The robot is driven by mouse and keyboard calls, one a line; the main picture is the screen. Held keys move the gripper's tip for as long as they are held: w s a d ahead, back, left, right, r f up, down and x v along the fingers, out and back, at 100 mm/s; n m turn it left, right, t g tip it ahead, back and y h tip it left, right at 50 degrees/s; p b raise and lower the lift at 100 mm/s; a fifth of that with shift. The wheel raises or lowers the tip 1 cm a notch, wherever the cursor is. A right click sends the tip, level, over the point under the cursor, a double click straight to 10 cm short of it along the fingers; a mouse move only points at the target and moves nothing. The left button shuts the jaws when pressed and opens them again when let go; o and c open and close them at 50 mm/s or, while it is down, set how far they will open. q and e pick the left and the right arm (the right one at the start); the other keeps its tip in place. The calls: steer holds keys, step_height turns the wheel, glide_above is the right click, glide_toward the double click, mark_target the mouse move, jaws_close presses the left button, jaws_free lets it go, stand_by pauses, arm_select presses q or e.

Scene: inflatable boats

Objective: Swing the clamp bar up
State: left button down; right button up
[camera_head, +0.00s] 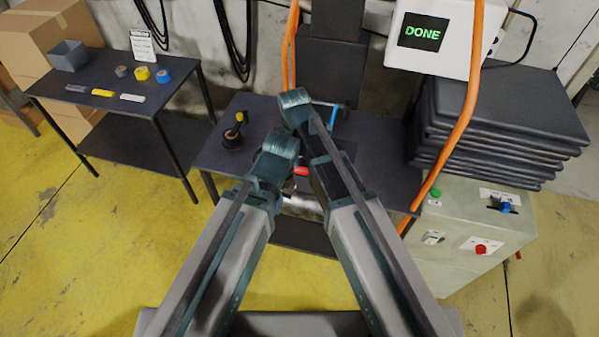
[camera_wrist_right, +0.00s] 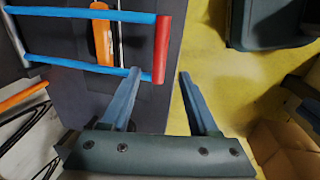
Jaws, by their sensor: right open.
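The clamp bar is a blue tubular frame (camera_wrist_right: 90,67) with a red grip (camera_wrist_right: 162,50) across one end, seen over a dark surface in the right wrist view. In the head view its red grip (camera_head: 301,171) shows between my two arms, and a short blue part (camera_head: 333,116) shows farther back. My right gripper (camera_wrist_right: 158,76) is open and empty. Its fingertips are close to the red grip, one on each side of it in the picture; I cannot tell whether they touch. Much of the bar is hidden by my arms in the head view. My left gripper does not show.
A white box with a screen reading DONE (camera_head: 422,34) is at upper right, above a stack of dark folded sheets (camera_head: 500,120). A pale cabinet (camera_head: 470,250) with buttons stands below. A side table (camera_head: 105,100) with tapes is at left. An orange hose (camera_head: 462,125) hangs at right.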

mark_target(300, 168)
steer(key=f+b, duration=0.2)
steer(key=f, duration=0.1)
steer(key=w+f+b, duration=0.1)
steer(key=f+b, duration=0.5)
steer(key=shift+w+d+f, duration=0.2)
steer(key=shift+w+d, duration=0.05)
steer(key=shift+r, duration=0.1)
jaws_close()
stand_by(1.0)
